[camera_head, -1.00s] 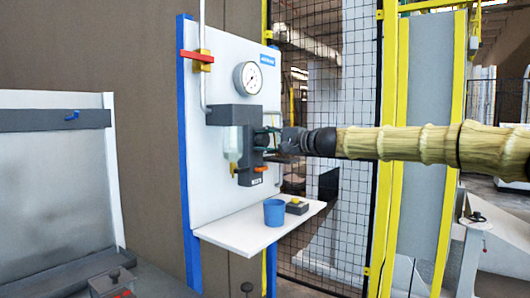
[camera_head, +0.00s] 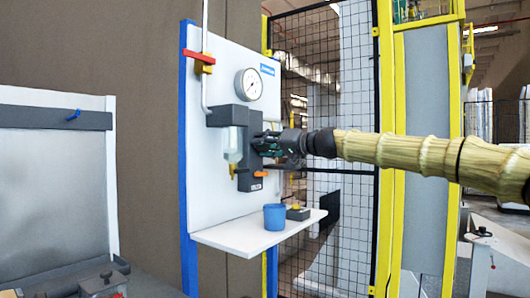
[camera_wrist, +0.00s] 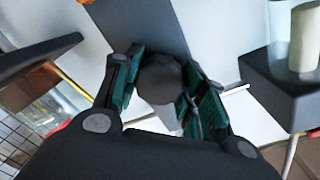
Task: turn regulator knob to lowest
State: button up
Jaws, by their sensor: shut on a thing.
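The regulator (camera_head: 226,116) is a dark grey block on a white upright panel, with a clear bowl (camera_head: 232,146) below its left side. Its round dark knob (camera_wrist: 158,80) shows in the wrist view between my two green-padded fingers. My gripper (camera_head: 266,144) comes in from the right at the regulator's right side, and it also shows in the wrist view (camera_wrist: 163,92). The fingers are shut on the knob, one on each side. In the head view the knob is hidden by my fingers. The round gauge (camera_head: 249,84) is above the regulator; its reading is too small to tell.
A red valve handle (camera_head: 200,57) is on the pipe above left. An orange lever (camera_head: 261,173) sticks out just below my gripper. A white shelf (camera_head: 238,237) below bears a blue cup (camera_head: 275,217) and a small button box (camera_head: 298,213). A mesh fence (camera_head: 353,100) stands behind my arm.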

jog(key=shift+f+n+b, duration=0.1)
jog(key=shift+n+b, duration=0.55)
jog(key=shift+n, duration=0.85)
jog(key=o, duration=1)
jog(key=shift+o, duration=0.2)
jog(key=shift+d, duration=0.1)
jog(key=v, duration=1.2)
